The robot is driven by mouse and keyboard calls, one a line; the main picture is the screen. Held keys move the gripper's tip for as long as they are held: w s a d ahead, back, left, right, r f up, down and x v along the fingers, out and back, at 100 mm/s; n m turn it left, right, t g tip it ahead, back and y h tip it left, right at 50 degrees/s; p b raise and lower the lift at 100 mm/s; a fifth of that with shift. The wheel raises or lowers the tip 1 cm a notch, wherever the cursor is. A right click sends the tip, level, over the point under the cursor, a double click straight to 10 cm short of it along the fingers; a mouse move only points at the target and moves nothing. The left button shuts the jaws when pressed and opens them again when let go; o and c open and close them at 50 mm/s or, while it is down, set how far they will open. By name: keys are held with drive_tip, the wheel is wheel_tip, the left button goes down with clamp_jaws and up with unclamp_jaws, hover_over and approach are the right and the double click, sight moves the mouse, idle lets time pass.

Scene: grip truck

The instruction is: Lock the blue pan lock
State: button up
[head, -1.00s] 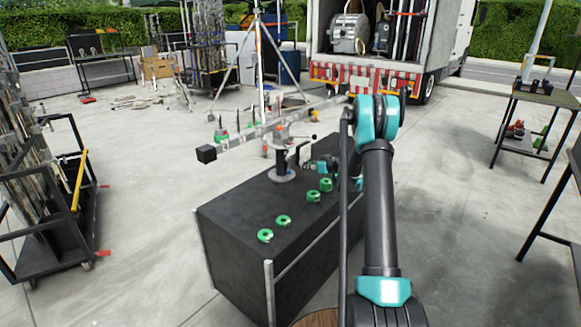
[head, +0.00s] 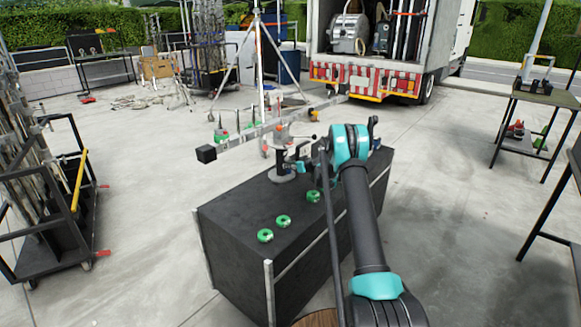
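A small crane head (head: 283,134) with a grey body and orange-red parts stands on a dark post with a round grey base (head: 281,175). It sits on top of a large black case (head: 245,218) and carries a long silver arm (head: 245,137). The blue pan lock is too small to tell apart from the dark and blue parts around the post. My gripper (head: 296,166) is close to the right side of the post, at about mid-height. Its fingers are tiny and partly hidden by my arm, so contact and opening cannot be made out.
Several green tape rolls (head: 283,221) lie on the case top. A black square weight (head: 206,153) ends the silver arm at left. A rack cart (head: 50,220) stands at left, tables (head: 548,95) at right, and a truck (head: 385,75) behind.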

clamp_jaws()
idle(0.3)
